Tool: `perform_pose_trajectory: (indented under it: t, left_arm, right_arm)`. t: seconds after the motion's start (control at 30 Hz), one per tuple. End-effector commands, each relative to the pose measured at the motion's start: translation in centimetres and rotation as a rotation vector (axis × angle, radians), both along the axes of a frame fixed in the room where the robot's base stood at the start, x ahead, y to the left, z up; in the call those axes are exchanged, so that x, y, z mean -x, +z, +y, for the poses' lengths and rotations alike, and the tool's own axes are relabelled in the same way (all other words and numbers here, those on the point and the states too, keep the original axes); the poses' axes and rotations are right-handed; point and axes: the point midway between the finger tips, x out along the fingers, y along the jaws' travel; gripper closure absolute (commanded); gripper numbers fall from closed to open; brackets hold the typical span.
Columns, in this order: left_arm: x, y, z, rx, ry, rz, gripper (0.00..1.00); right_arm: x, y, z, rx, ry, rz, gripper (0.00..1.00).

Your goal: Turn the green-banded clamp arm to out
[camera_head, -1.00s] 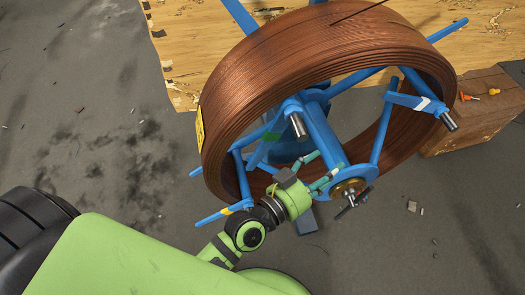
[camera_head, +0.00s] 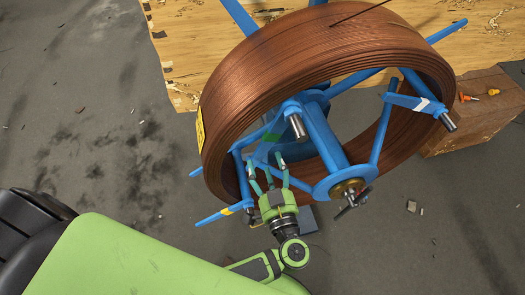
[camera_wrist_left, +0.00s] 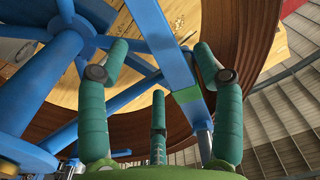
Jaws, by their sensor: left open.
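The green-banded clamp arm (camera_head: 270,137) is a blue bar inside the copper-brown coil, left of the central hub in the head view. In the left wrist view the green-banded clamp arm (camera_wrist_left: 180,70) runs down from the top, its green band near the lower end. My left gripper (camera_head: 267,168) is open and empty, its fingers pointing up just below that arm. In the left wrist view, my left gripper (camera_wrist_left: 160,58) has its fingers spread, with the banded arm between them, nearer the right finger. Contact cannot be told. My right gripper is not in view.
The coil (camera_head: 300,50) encloses the gripper's work space. A yellow-banded arm (camera_head: 228,211) is at lower left and a white-banded arm (camera_head: 415,102) at right. The hub with its wing handle (camera_head: 352,198) is close right of the gripper. A wooden block (camera_head: 475,125) stands at right.

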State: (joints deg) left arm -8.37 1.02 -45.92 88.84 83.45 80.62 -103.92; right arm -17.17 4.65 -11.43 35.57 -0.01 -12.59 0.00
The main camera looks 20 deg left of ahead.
Motion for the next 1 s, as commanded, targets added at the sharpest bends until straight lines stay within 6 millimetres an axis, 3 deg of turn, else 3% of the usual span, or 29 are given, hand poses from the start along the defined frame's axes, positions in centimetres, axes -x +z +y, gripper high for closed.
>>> perform_pose_trajectory:
  t: [0.3, 0.63, 0.8, 1.0]
  left_arm:
    - [-3.5, 0.1, 2.3, -0.001, -0.001, -0.003, 0.34]
    - [-3.8, 0.0, 2.5, 0.002, -0.001, -0.002, 0.34]
    - [-3.8, 0.0, 2.5, 0.002, -0.001, -0.002, 1.0]
    - [-3.7, 0.3, 2.6, 0.001, 0.001, -0.003, 1.0]
  right_arm:
    - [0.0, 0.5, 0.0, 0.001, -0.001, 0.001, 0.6]
    - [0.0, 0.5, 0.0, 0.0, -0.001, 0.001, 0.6]
    - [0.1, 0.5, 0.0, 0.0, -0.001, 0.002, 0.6]
    - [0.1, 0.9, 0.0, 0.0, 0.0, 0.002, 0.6]
